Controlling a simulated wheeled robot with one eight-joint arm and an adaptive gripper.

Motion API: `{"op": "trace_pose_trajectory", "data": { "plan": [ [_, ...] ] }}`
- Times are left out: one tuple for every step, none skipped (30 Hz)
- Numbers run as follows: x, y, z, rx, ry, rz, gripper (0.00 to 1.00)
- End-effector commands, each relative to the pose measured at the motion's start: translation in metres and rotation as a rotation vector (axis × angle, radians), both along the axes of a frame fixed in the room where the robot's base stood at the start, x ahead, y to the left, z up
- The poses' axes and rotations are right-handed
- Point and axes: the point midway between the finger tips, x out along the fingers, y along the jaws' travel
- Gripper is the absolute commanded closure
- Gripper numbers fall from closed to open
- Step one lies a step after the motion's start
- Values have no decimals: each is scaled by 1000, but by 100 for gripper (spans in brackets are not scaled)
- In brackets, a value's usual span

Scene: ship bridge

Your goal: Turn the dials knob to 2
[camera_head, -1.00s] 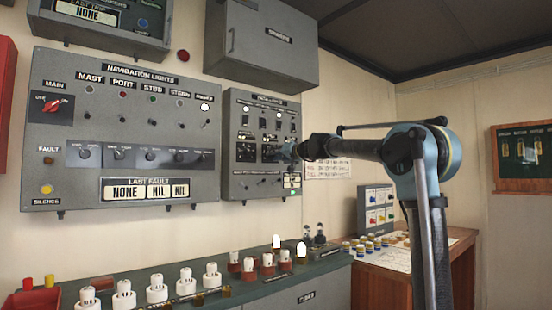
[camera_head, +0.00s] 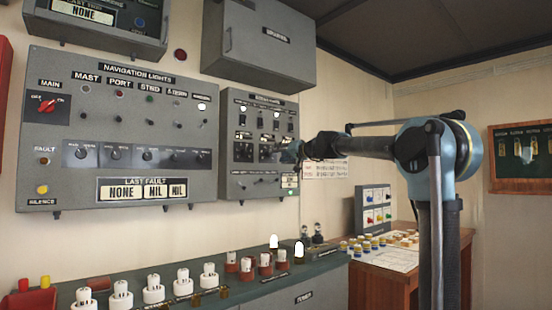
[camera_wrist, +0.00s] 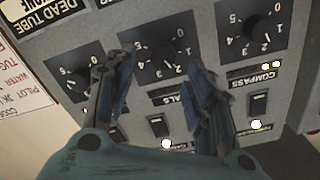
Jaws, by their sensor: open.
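The dials knob (camera_wrist: 165,58) is the middle one of three black rotary knobs in the wrist view. It has a ring of numbers around it, and its label is partly covered by a finger. Its exact setting is hard to read. My gripper (camera_wrist: 155,66) is open, with one finger on either side of this knob. I cannot tell whether the fingers touch it. In the head view my gripper (camera_head: 289,151) is at the right part of the smaller grey panel (camera_head: 229,180) and hides some of its controls.
In the wrist view, the compass knob (camera_wrist: 262,30) is to the right and another knob (camera_wrist: 78,82) to the left, close to my fingers. A switch (camera_wrist: 158,124) lies below. In the head view, a bench (camera_head: 215,301) with several bulbs stands under the panels.

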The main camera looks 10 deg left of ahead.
Motion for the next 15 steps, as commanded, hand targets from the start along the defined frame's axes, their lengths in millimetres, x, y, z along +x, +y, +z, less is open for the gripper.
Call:
{"op": "trace_pose_trajectory", "data": {
  "plan": [
    [-5, -7, 0, 0, 0, -2, 51],
    [-9, -12, 0, 0, 0, -2, 51],
    [-13, -17, 0, 0, 0, -3, 51],
    [-16, -20, 0, 0, 0, -3, 51],
    [-19, -24, 0, 0, 0, -3, 51],
    [-23, -28, -1, 0, 0, -2, 51],
    [-25, -32, -1, 0, 0, -2, 51],
    [-28, -35, -1, 0, 0, -2, 51],
    [-31, -39, 0, 0, 0, -3, 51],
    [-33, -42, -1, 0, 0, -3, 51],
    [-35, -44, -1, 0, 0, -3, 51],
    [-37, -46, -1, 0, 0, -3, 51],
    [-38, -48, -1, 0, 1, -3, 51],
    [-40, -49, -1, 1, 1, -2, 51],
    [-41, -51, -1, 0, 1, -2, 51]
  ]
}}
